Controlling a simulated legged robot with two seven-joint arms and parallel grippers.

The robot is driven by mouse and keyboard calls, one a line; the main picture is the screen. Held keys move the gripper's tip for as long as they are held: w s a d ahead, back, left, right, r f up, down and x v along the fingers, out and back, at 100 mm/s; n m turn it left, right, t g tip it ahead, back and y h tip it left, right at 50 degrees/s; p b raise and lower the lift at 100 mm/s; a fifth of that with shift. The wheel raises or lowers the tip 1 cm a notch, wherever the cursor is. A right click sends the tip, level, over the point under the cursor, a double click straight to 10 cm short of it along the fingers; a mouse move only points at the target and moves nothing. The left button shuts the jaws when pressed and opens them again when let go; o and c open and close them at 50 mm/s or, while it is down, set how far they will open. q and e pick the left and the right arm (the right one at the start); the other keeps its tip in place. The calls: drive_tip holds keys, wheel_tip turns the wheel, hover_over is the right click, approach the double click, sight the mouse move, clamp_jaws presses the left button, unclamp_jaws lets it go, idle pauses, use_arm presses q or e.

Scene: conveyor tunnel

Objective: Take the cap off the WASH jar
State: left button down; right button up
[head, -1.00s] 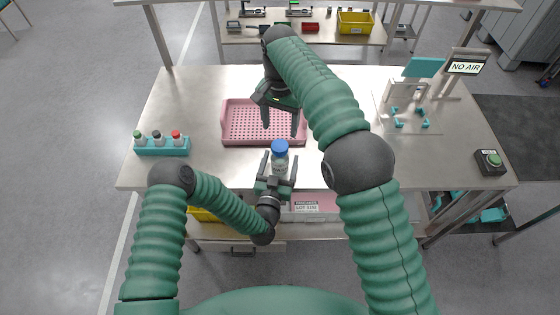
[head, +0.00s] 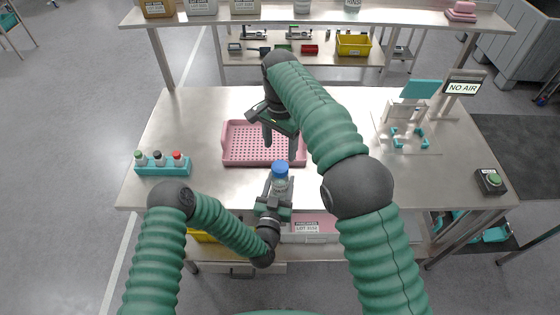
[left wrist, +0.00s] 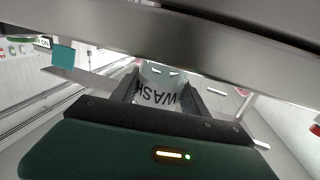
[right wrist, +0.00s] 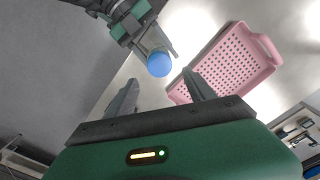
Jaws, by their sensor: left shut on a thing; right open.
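The WASH jar is a small clear jar (head: 280,185) with a blue cap (head: 280,168) on top, roughly upright near the table's front edge. Its WASH lettering shows upside down in the left wrist view (left wrist: 158,96). My left gripper (head: 279,188) is shut on the jar's body below the cap. My right gripper (head: 282,146) is open and empty, above the table just behind the cap and apart from it. In the right wrist view the blue cap (right wrist: 159,64) lies beyond the open fingers.
A pink perforated tray (head: 228,148) lies behind the jar. A teal rack (head: 163,170) with capped vials stands at the left. At the right are a teal fixture (head: 408,138), a NO AIR sign (head: 463,88) and a green button box (head: 491,181). A shelf (head: 320,16) spans the back.

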sight(280, 166)
drive_tip(key=m, duration=1.4)
drive_tip(key=shift+m, duration=0.4)
drive_tip(key=m, duration=0.4)
drive_tip(key=shift+m, duration=0.3)
wheel_tip(280, 166, down, 8)
use_arm(q)
drive_tip(key=shift+f, duration=0.1)
use_arm(e)
drive_tip(key=shift+c, duration=0.3)
